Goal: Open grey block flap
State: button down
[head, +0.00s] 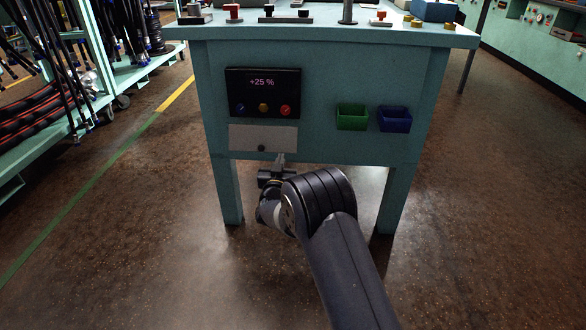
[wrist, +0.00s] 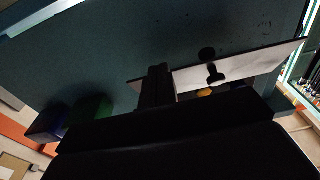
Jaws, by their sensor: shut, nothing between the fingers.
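The grey flap (head: 262,136) is a light rectangular plate on the teal bench front, under a black display panel. It looks closed in the head view, with a small dark knob (head: 262,148) at its lower middle. My gripper (head: 280,159) is shut and empty at the flap's lower edge, a little right of the knob. In the wrist view, the dark fingers (wrist: 156,86) cross in front of the pale flap (wrist: 250,65), beside its dark knob (wrist: 208,54). I cannot tell whether the fingers touch the flap.
The black panel (head: 262,92) reads +25 % and has blue, yellow and red buttons. A green bin (head: 352,117) and a blue bin (head: 394,119) hang to the right. Bench legs stand either side of my arm. A hose rack (head: 75,90) is at left; the floor between is clear.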

jog(key=shift+w+f+t, duration=0.55)
jog(key=shift+w+t, duration=0.3)
jog(key=shift+t, duration=0.15)
jog(key=shift+f, duration=0.15)
